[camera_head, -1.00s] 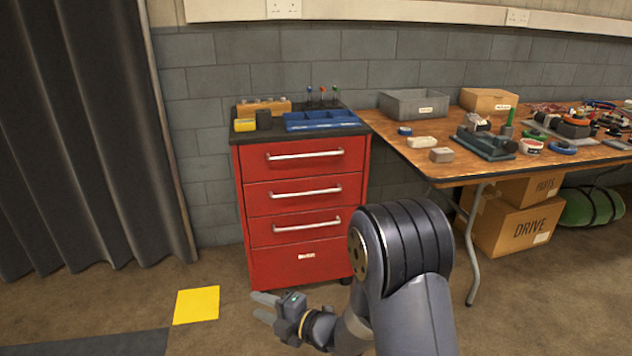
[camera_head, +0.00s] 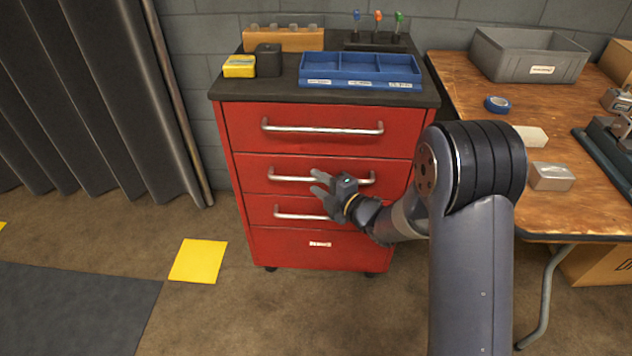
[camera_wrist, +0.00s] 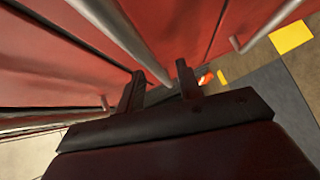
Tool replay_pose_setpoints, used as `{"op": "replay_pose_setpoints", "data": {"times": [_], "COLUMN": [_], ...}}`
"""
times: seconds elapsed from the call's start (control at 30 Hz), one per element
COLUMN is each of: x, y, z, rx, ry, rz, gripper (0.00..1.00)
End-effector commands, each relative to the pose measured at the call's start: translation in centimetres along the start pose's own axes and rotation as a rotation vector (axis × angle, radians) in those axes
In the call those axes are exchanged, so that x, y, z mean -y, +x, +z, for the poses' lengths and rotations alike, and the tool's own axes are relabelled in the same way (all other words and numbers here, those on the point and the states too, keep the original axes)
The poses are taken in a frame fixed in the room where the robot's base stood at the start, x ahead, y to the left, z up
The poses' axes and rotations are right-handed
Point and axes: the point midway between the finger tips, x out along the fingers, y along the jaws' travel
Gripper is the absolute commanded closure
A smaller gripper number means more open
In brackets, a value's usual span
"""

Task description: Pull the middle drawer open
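The red cabinet (camera_head: 315,248) has three drawers with silver bar handles, stacked one above another, and all look shut. The middle drawer (camera_head: 260,170) has its handle (camera_head: 290,178) running across its front. My gripper (camera_head: 315,181) is in front of that handle, its two fingers apart, one above the other, pointing left. In the wrist view a silver bar (camera_wrist: 125,35) runs down toward the gap between my open fingers (camera_wrist: 162,88). Whether the fingers touch the bar cannot be told.
The top drawer handle (camera_head: 322,128) is above my gripper and the lower handle (camera_head: 300,215) just below. A blue tray (camera_head: 360,85) sits on the cabinet top. A wooden workbench (camera_head: 480,140) stands at the right. The floor at the left is clear around a yellow square (camera_head: 199,261).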

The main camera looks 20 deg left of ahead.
Motion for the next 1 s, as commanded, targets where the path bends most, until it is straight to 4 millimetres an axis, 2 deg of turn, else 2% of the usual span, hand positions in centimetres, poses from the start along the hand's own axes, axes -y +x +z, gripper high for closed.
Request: {"op": "replay_pose_setpoints", "data": {"times": [0.2, 0.5, 0.9, 1.0], "x": [0.0, 0.0, 0.0, 0.0], "y": [1.8, 2.0, 1.9, 1.9], "z": [0.0, 0.0, 0.0, 0.0], "rx": [0.0, 0.001, 0.001, 0.001], "ry": [0.001, 0.001, 0.001, 0.001], "rz": [0.0, 0.0, 0.0, 0.0], "gripper": [0.66, 0.67, 0.99, 1.0]}}
